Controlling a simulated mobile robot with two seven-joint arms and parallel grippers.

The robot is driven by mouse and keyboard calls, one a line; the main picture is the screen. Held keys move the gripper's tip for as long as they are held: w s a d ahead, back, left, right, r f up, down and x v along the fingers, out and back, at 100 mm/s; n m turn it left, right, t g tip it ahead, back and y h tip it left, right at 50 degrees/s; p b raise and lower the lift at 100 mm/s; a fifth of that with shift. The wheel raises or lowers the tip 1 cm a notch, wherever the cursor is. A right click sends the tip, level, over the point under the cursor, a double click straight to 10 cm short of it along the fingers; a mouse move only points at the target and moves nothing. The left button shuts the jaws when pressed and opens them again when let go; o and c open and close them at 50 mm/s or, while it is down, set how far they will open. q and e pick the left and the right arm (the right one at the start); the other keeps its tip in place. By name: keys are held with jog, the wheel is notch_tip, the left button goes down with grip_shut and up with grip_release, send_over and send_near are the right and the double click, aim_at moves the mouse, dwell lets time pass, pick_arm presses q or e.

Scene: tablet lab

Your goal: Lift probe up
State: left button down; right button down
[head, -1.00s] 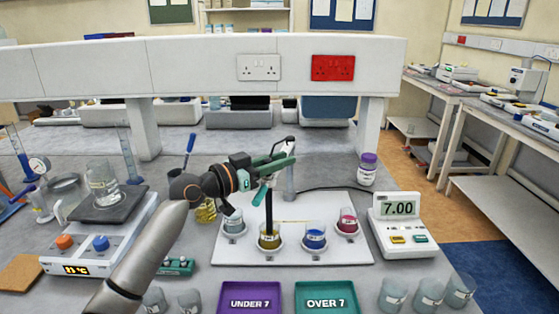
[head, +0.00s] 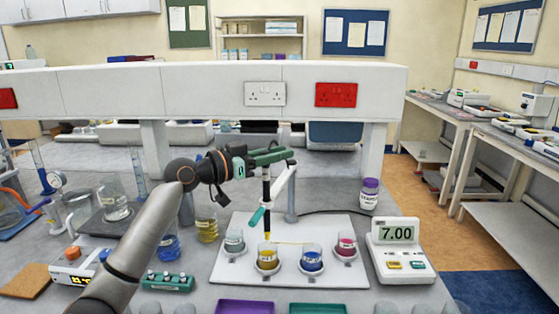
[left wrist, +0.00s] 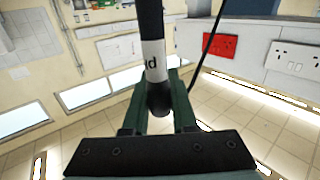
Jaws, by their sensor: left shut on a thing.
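The probe (head: 267,190) is a dark upright rod with a pale band, above the beaker of yellow liquid (head: 267,258). Its lower end is near the beaker's rim; I cannot tell whether it is clear of it. My left gripper (head: 268,157) is shut on the probe's upper part. In the left wrist view the green fingers (left wrist: 158,100) stand on either side of the probe (left wrist: 154,60), which shows a black part and a white lettered band. My right gripper is out of view.
The white board (head: 225,268) also bears pale, blue (head: 312,260) and pink (head: 346,244) beakers and a stand post (head: 291,195). A meter (head: 398,248) reading 7.00 stands right. A capped bottle (head: 369,194) is behind. Purple (head: 245,306) and green (head: 318,308) trays lie in front.

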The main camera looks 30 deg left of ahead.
pick_arm(q)
jog(key=shift+a+r, duration=0.1)
jog(key=shift+r, duration=0.35)
jog(key=c, duration=1.1)
grip_release()
jog(key=o, duration=0.4)
jog(key=shift+f, duration=0.15)
jog(key=shift+s+f, duration=0.1)
jog(key=b+v, duration=0.5)
jog(key=v, duration=0.7)
jog(key=shift+s, duration=0.2)
